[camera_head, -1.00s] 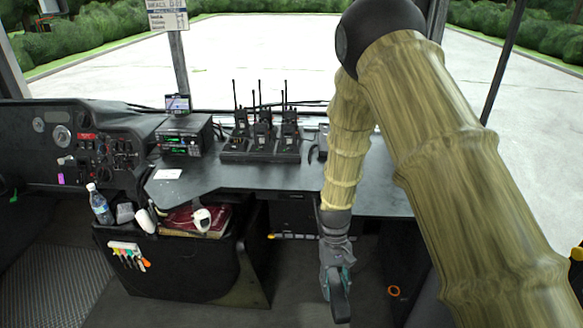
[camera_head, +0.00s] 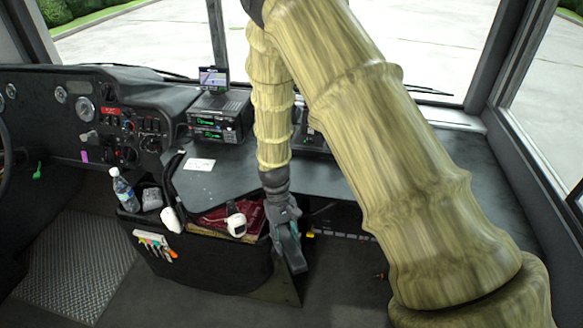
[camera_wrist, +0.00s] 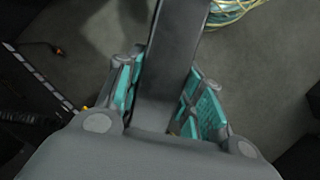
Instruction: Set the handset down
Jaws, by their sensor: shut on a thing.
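My gripper (camera_head: 283,232) hangs low in the head view, just right of the black bin, below the front edge of the dark counter. It is shut on the handset (camera_head: 293,253), a dark grey, elongated piece that points downward. In the wrist view the handset (camera_wrist: 172,55) runs between the teal-padded fingers of my gripper (camera_wrist: 160,95) and extends out of the top of the picture. The handset appears clear of the floor and the counter.
The dark counter (camera_head: 228,178) carries a radio unit (camera_head: 215,122) and a white card (camera_head: 199,164). My arm hides most of the charger. The bin (camera_head: 200,258) holds a bottle (camera_head: 122,190), a red book and a white scanner (camera_head: 236,224). A coiled cable (camera_wrist: 228,12) lies on the floor.

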